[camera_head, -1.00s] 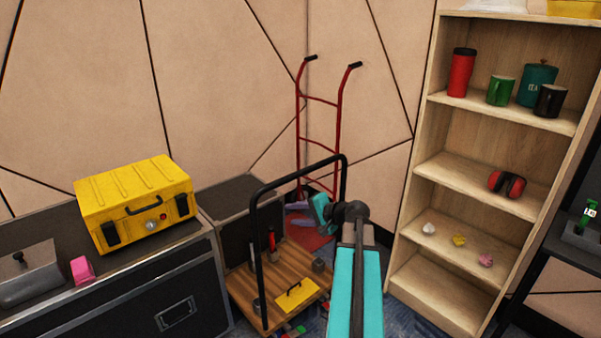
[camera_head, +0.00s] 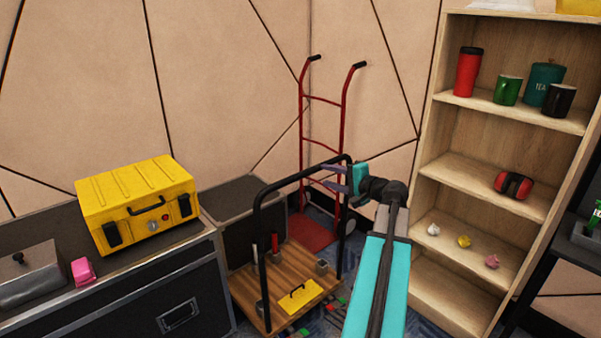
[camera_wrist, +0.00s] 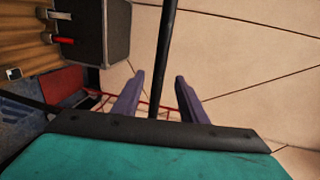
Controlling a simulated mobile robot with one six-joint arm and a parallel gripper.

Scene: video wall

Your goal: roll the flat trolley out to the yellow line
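The flat trolley has a wooden deck (camera_head: 275,276) and a black hoop handle (camera_head: 262,262). It stands on the carpet between the dark case and the shelf. My gripper (camera_head: 329,177) is at the right end of the handle's top bar, fingers pointing left. In the wrist view the gripper (camera_wrist: 158,95) is open, with a black bar (camera_wrist: 165,60) running between its two purple fingers. Whether the fingers touch the bar I cannot tell. No yellow line on the floor is visible.
The trolley carries a yellow handled item (camera_head: 301,297) and small tools. A red hand truck (camera_head: 341,130) stands behind. A black-edged case with a yellow toolbox (camera_head: 137,205) is at the left; a wooden shelf (camera_head: 447,240) is close at the right. Small coloured pieces lie by the trolley's front.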

